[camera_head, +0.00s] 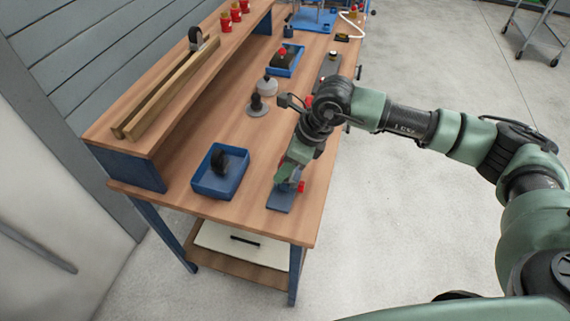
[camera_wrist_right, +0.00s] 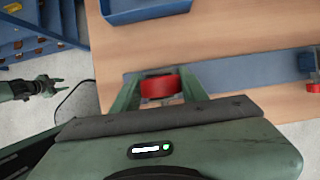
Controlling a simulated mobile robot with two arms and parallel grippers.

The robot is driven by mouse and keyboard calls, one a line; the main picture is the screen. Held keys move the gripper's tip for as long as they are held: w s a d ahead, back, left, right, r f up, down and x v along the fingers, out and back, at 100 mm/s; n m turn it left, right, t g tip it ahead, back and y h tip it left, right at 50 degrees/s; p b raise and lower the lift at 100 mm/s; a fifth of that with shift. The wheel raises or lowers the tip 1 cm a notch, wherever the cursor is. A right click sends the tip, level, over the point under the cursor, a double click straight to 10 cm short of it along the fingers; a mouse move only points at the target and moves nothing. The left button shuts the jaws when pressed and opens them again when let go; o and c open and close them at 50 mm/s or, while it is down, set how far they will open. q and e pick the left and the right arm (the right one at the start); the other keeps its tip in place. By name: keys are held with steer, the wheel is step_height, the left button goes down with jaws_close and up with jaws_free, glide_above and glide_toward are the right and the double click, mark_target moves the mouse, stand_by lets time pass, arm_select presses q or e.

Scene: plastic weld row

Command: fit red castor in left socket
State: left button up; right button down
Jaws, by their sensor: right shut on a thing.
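My right gripper (camera_head: 290,180) is shut on a red castor (camera_wrist_right: 160,88), whose red wheel shows between the two fingers in the wrist view. The castor is over the near end of a long blue-grey rail (camera_wrist_right: 225,74) on the bench; that end (camera_head: 281,201) also shows in the head view. The fingers hide the castor's mount and the socket there, so I cannot tell whether they touch. A second red-wheeled castor (camera_wrist_right: 313,87) is at the rail further along, beside a dark blue block (camera_wrist_right: 306,62). A green gripper (camera_wrist_right: 45,87), apparently my left, shows small at the wrist view's left.
A blue tray (camera_head: 208,187) with a black wheel (camera_head: 222,162) stands left of the rail. Further back are a pale round-topped item (camera_head: 267,86) and another blue tray (camera_head: 297,60). A raised shelf (camera_head: 185,68) runs along the left. Bare bench lies between tray and rail.

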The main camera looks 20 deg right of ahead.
steer(key=shift+f+b, duration=0.35)
steer(key=shift+b, duration=0.2)
stand_by(0.6)
steer(key=shift+c, duration=1.4)
jaws_free()
steer(key=shift+r, duration=0.1)
steer(key=shift+r+p, duration=1.6)
steer(key=shift+r, duration=1.8)
steer(key=shift+s+f, duration=0.1)
